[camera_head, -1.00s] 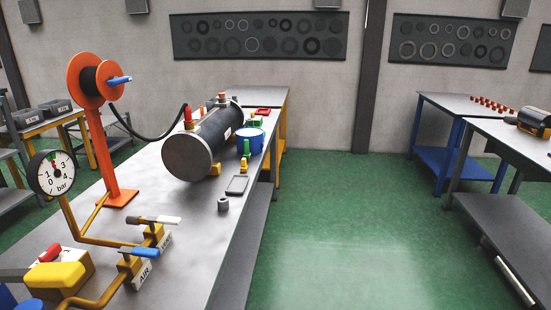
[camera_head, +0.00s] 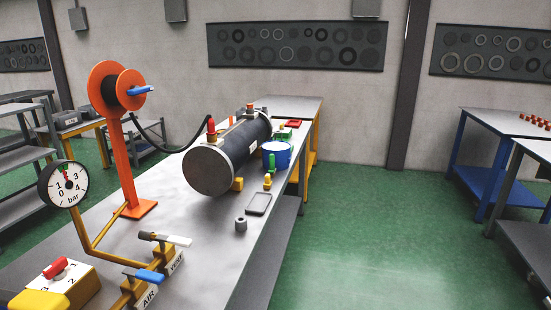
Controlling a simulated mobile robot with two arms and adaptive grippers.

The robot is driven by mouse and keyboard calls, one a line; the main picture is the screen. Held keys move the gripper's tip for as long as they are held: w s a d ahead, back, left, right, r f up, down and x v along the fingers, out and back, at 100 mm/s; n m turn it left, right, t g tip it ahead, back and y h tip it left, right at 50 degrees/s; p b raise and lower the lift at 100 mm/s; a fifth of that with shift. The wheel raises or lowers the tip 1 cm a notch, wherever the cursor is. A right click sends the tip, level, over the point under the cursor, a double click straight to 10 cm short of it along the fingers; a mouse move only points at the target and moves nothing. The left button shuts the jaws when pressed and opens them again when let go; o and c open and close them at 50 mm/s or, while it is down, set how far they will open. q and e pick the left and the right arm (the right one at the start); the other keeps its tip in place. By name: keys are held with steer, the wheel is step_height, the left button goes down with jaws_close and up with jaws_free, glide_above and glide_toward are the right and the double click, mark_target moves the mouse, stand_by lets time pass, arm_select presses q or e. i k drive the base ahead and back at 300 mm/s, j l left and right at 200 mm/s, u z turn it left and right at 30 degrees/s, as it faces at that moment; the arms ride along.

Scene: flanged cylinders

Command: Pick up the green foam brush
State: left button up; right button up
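A small upright green piece (camera_head: 272,159) stands on the workbench in front of the blue round container (camera_head: 284,155), and it looks like the green foam brush. It is too small to make out its handle or tip. A small yellow piece (camera_head: 267,182) is just below it in the picture. Neither of my grippers shows in this view, so I cannot tell what they hold.
A dark flanged cylinder (camera_head: 215,165) lies on the grey workbench (camera_head: 215,240). The orange reel stand (camera_head: 127,170), gauge (camera_head: 63,185) and valves (camera_head: 165,240) crowd the left. Green floor (camera_head: 350,240) is clear on the right.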

mark_target(272, 170)
steer(key=i+l+u, duration=0.5)
steer(key=i+l, duration=0.4)
steer(key=i, duration=0.05)
